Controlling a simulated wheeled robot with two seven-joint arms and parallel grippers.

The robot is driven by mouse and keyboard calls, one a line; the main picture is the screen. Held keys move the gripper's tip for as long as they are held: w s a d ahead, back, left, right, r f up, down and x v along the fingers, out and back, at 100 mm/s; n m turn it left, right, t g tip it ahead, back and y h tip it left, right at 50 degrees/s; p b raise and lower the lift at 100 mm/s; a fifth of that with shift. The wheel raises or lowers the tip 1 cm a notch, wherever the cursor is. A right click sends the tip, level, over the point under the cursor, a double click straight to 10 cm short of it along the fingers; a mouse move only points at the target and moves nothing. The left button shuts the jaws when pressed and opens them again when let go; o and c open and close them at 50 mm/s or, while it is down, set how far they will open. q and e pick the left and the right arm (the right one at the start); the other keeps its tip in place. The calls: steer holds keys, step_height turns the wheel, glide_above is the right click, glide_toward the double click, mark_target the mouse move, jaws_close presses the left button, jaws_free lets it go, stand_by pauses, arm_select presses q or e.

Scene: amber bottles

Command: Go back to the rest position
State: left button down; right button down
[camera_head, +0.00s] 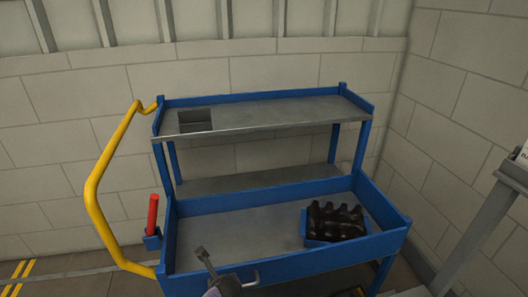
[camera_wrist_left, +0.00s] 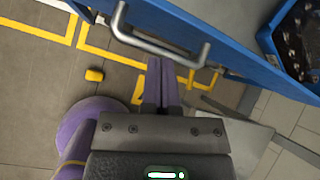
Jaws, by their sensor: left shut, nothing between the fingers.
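My left gripper (camera_head: 203,254) is in front of the blue cart's lower tray (camera_head: 285,265), near its front wall. In the left wrist view its two purple fingers (camera_wrist_left: 163,62) are closed together and empty, close to the cart's metal front handle (camera_wrist_left: 165,45); I cannot tell whether they touch it. A blue crate (camera_head: 318,240) of dark bottles (camera_head: 337,218) stands at the right of the lower tray. The crate's corner also shows at the upper right of the left wrist view (camera_wrist_left: 268,40). My right gripper is in neither view.
The cart has a yellow side handle (camera_head: 93,185), a red upright stick (camera_head: 153,213) and a grey upper shelf (camera_head: 265,112) with a square opening. A grey stand (camera_head: 485,205) is at the right. A small yellow piece (camera_wrist_left: 94,75) lies on the floor among yellow lines.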

arm_select(q)
steer(key=s+a+f+n+g+h, duration=0.1)
steer(key=s+f+n+g, duration=0.1)
steer(key=s+f+n, duration=0.5)
steer(key=s+f+n+g, duration=0.15)
steer(key=s+f, duration=0.25)
steer(key=s, duration=0.5)
steer(key=s+a+f+n+g, duration=0.2)
steer(key=s+n, duration=0.7)
steer(key=s, duration=0.6)
steer(key=s+a+f+n+g, duration=0.2)
steer(key=s+n, duration=0.7)
steer(key=s, duration=0.6)
steer(key=shift+a+f+h, duration=0.4)
steer(key=shift+a+f, duration=0.35)
steer(key=shift+f, duration=0.15)
